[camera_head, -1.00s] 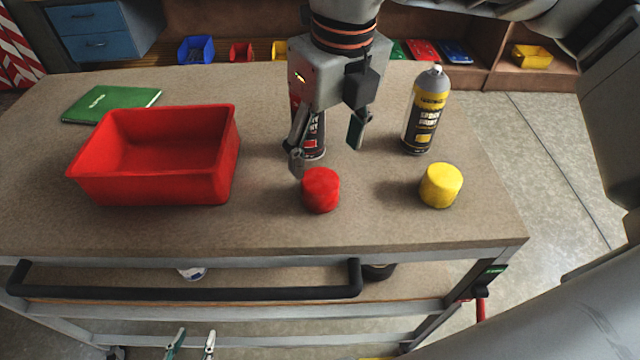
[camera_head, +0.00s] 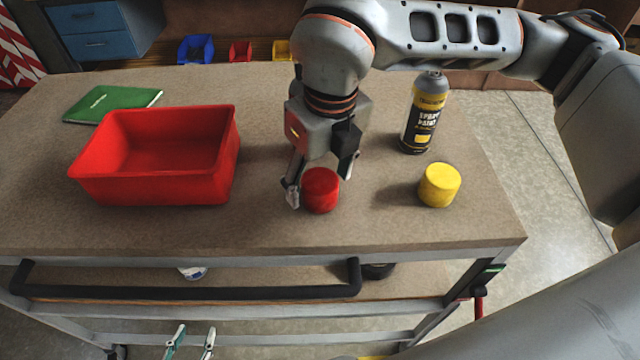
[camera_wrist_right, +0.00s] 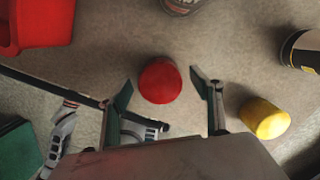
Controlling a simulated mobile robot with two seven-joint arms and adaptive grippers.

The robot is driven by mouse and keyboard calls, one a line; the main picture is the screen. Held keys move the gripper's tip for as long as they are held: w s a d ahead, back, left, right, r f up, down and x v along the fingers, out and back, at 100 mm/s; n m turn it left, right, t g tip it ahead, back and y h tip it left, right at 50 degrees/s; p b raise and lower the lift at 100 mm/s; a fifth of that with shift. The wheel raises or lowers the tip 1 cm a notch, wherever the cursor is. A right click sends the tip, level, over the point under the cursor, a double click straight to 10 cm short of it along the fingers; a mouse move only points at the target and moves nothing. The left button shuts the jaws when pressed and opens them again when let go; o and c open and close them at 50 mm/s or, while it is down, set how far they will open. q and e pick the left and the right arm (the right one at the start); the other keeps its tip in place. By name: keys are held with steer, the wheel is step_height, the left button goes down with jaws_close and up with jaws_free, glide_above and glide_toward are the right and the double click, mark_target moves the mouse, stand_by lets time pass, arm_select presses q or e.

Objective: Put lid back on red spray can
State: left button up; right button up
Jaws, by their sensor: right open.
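The red lid (camera_head: 321,190) stands on the workbench top near its front edge. My right gripper (camera_head: 318,178) is open above it, with one finger on each side in the picture. In the right wrist view the red lid (camera_wrist_right: 160,80) lies between the open fingers of that gripper (camera_wrist_right: 160,92), with gaps on both sides. The red spray can is mostly hidden behind my right gripper in the head view; what looks like its lower end (camera_wrist_right: 182,6) shows at the wrist view's top edge. My left gripper (camera_head: 191,343) is open and empty, low in front of the workbench.
A red bin (camera_head: 155,190) stands to the left, with a green book (camera_head: 110,103) behind it. A yellow lid (camera_head: 440,185) and a yellow-labelled spray can (camera_head: 425,115) stand to the right. The bench top between bin and red lid is clear.

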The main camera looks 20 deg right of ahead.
mark_target(320, 180)
steer(key=shift+f, duration=0.1)
steer(key=c, duration=0.8)
step_height(320, 180, up, 20)
stand_by(0.7)
